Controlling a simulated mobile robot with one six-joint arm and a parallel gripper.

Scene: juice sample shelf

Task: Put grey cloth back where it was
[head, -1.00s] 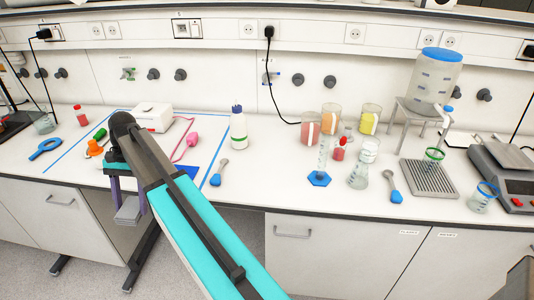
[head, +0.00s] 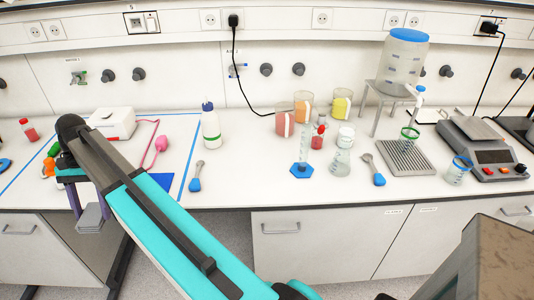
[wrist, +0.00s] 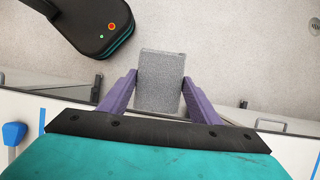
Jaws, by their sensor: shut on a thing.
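The grey cloth (wrist: 160,92) is a folded, flat rectangle between the two purple fingers of my gripper (wrist: 160,76) in the wrist view. My gripper is shut on it. In the head view, my gripper (head: 89,206) is at the left and points down, and the cloth (head: 90,220) hangs at its fingertips. The cloth is in front of the bench's front edge, over the floor and clear of the bench top. The cloth's former place cannot be told from these frames.
The white bench (head: 236,186) carries a white bottle (head: 211,131), a blue-handled spoon (head: 195,183), several beakers and flasks, a drip grid (head: 405,158) and a scale (head: 485,148). Bare bench top lies between the spoon and the blue-based cylinder (head: 303,160).

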